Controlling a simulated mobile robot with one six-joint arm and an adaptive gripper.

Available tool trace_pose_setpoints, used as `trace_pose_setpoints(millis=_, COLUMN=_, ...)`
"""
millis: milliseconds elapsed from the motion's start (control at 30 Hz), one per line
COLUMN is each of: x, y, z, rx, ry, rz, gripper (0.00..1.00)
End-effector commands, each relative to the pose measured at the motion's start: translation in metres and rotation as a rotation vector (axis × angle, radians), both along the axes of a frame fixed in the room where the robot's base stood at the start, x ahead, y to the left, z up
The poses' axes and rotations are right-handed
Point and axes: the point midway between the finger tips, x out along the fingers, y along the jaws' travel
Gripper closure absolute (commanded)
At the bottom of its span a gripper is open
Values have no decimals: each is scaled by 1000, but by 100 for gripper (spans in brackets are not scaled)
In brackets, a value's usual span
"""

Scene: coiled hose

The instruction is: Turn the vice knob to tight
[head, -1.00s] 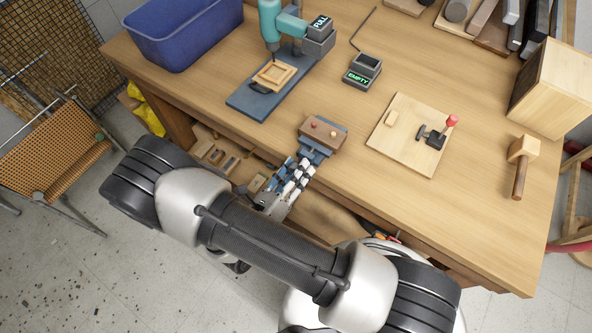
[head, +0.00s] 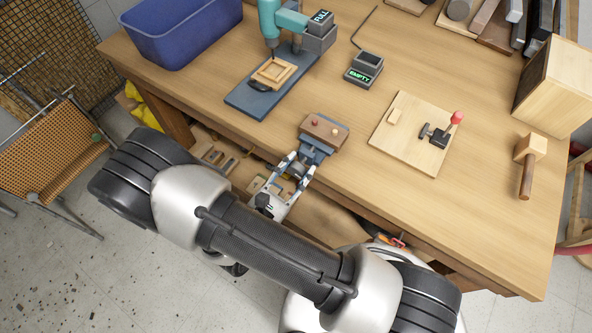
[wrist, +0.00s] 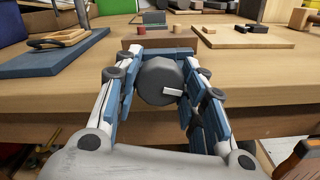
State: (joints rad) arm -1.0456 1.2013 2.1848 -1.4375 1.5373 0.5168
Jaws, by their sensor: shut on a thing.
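The vice is blue with a brown wooden block (head: 324,131) in its jaws, at the near edge of the bench. Its round dark grey knob (wrist: 160,82) faces me and has a white pointer mark at its right side. My gripper (head: 294,168) is at the vice front. In the wrist view, its two fingers (wrist: 158,88) stand on either side of the knob and are shut on it. The block, with a small red peg and a pale peg on top, also shows behind the knob in the wrist view (wrist: 173,40). Any tight label is not readable.
A blue drill-press base (head: 262,97) with a wooden frame stands left of the vice. A board with a red-knobbed clamp (head: 405,134) lies to the right, then a mallet (head: 526,172). The bench edge is just below the vice.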

Motion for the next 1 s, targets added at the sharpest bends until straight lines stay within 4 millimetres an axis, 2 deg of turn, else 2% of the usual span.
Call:
trace_pose_setpoints(millis=500, x=0, y=0, z=-1, rx=361, ry=-284, rz=0, gripper=86)
trace_pose_setpoints(millis=1000, x=0, y=0, z=0, rx=524, ry=-411, rz=0, gripper=86)
